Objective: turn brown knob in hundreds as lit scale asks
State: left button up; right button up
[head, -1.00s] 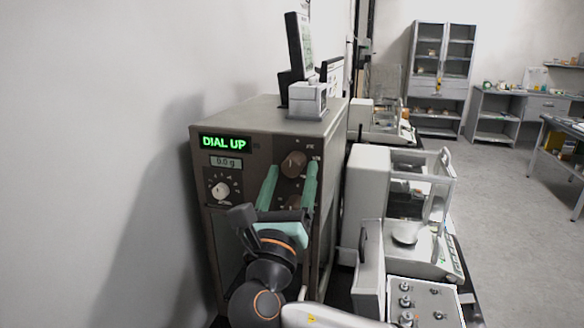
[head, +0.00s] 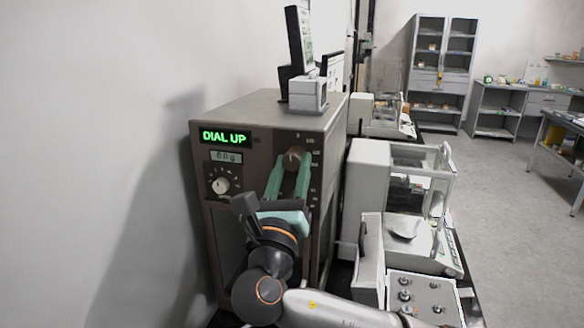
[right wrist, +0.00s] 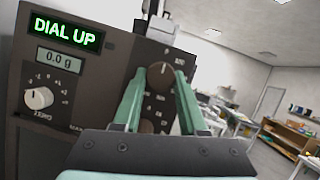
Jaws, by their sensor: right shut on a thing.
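The scale is a brown box (head: 262,118) with a lit green "DIAL UP" sign (head: 224,138) and a small display reading 0.0 g (right wrist: 59,60). The upper brown knob (head: 294,157) is on its front, right of the sign; it also shows in the right wrist view (right wrist: 160,74). My right gripper (head: 291,164) has its green fingers shut on this knob, one on each side. A second brown knob (right wrist: 146,126) shows lower down between the fingers in the right wrist view. My left gripper is not in view.
White balances (head: 368,190) stand close on the right, with a switch box (head: 424,296) in front. A wall is close on the left; open floor (head: 510,220) lies far right.

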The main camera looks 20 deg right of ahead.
grip_shut()
jog(key=shift+f+m+b, duration=0.1)
jog(key=shift+m+b, duration=0.2)
jog(key=shift+m, duration=0.2)
jog(key=m+g+h+b, duration=0.1)
jog(key=m+h, duration=0.1)
jog(key=m, duration=0.1)
jog(key=shift+a+f+m+b, duration=0.1)
jog(key=shift+a+m+b, duration=0.05)
jog(key=shift+m+b, duration=0.2)
jog(key=shift+w+a+m+g+h+b, duration=0.1)
jog(key=shift+m+g+h+b, duration=0.5)
jog(key=shift+m, duration=1.1)
jog(key=shift+w+m+g+h+b, duration=0.1)
jog(key=shift+m+g+h+b, duration=0.45)
jog(key=shift+m, duration=1.1)
jog(key=shift+r+g+h, duration=0.2)
jog(key=shift+g+h, duration=0.05)
jog(key=shift+g, duration=0.1)
jog(key=o, duration=1.1)
grip_release()
